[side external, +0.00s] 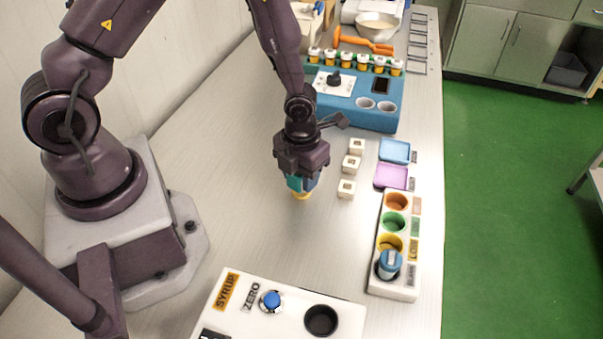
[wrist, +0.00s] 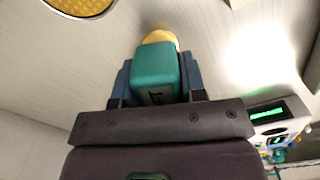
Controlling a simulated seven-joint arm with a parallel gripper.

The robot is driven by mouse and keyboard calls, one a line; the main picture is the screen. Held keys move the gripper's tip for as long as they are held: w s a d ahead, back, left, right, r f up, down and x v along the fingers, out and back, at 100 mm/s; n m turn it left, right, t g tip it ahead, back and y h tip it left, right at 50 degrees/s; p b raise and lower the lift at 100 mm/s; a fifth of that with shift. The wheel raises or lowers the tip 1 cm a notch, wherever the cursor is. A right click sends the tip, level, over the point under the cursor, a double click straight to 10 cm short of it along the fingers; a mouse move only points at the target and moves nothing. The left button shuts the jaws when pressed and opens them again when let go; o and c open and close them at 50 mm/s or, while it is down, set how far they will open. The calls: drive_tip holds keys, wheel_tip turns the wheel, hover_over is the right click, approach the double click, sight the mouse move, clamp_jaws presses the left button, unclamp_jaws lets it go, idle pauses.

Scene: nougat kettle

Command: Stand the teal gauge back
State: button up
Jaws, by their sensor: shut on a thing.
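The teal gauge (wrist: 157,72) is a rounded block with a yellow end and a small dark mark on its face. My gripper (wrist: 160,80) is shut on it, with a blue finger on each side. In the side view, my gripper (side external: 300,183) points down over the middle of the table. The gauge's yellow end (side external: 301,196) shows below the fingers. Whether that end touches the table or hangs just above it, I cannot tell.
Three small white blocks (side external: 351,165) stand right of my gripper. Beyond them are a blue tray (side external: 395,151), a purple tray (side external: 391,177) and a white rack (side external: 397,292) of coloured cups. A blue machine (side external: 375,119) stands behind; a white SYRUP panel (side external: 290,318) is in front.

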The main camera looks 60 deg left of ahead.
drive_tip(key=o, duration=0.8)
drive_tip(key=shift+f, duration=0.1)
wheel_tip(320, 180, up, 12)
drive_tip(key=shift+r, duration=0.1)
drive_tip(key=s+r+n+t, duration=0.2)
drive_tip(key=s+r+n, duration=0.2)
drive_tip(key=n, duration=0.6)
drive_tip(key=s+a+r+n+t, duration=0.1)
drive_tip(key=s+r+n, duration=0.3)
drive_tip(key=r+n, duration=0.5)
drive_tip(key=s+r+n+t, duration=0.2)
drive_tip(key=s+r+n, duration=0.2)
drive_tip(key=r+n, duration=0.3)
drive_tip(key=shift+s+a+n+t, duration=0.2)
drive_tip(key=shift+a+n+t, duration=0.1)
drive_tip(key=shift+n, duration=2.5)
